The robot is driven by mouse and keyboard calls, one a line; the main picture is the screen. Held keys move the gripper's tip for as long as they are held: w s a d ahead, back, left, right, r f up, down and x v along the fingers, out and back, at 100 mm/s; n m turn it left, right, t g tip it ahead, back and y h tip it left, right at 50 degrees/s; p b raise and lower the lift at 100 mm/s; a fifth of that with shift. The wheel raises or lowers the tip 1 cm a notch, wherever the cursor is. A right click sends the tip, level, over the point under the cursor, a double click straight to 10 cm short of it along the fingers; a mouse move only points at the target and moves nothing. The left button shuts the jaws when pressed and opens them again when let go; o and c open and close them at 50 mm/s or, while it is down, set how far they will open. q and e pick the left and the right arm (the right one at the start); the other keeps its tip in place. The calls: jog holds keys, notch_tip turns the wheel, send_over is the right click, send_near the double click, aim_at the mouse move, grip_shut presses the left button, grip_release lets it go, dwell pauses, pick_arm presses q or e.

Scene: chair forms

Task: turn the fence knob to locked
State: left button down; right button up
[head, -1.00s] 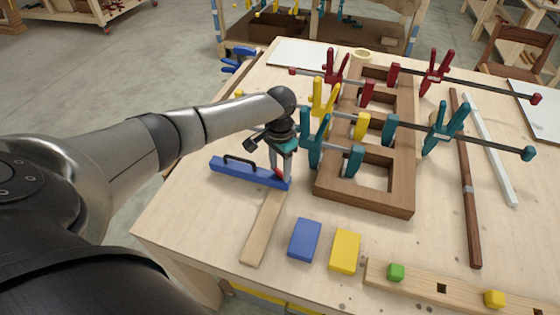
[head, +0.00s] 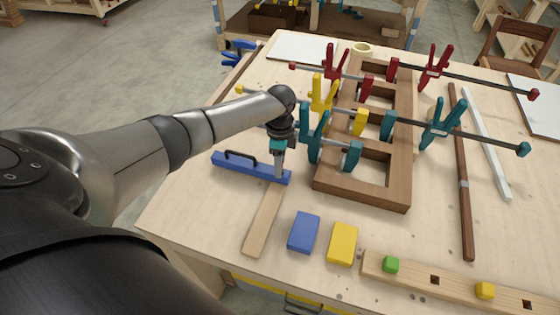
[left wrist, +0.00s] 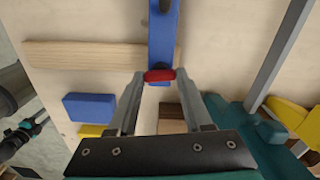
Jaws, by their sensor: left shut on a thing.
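The fence is a blue bar (head: 235,167) with a black handle, lying across a flat wooden strip (head: 264,222). It also shows in the left wrist view (left wrist: 163,35). The red knob (left wrist: 160,75) sits at the fence's near end in the left wrist view, crosswise between my fingertips. My left gripper (head: 279,178) is shut on this knob and hides it in the head view. The gripper also shows in the left wrist view (left wrist: 160,77), one finger at each end of the knob. What seems to be my right gripper (left wrist: 35,122) shows partly at that view's left edge; its jaws are unclear.
A wooden frame (head: 332,180) with teal, yellow and red clamps stands close right of my gripper. A blue block (head: 304,232) and a yellow block (head: 343,243) lie nearer the front edge. The tabletop left of the strip is clear.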

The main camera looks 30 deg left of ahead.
pick_arm(q)
jog(key=shift+m, duration=1)
jog(key=shift+c, duration=1.6)
grip_release()
notch_tip(320, 180, up, 15)
jog(key=p, duration=0.1)
jog(key=shift+r, duration=0.2)
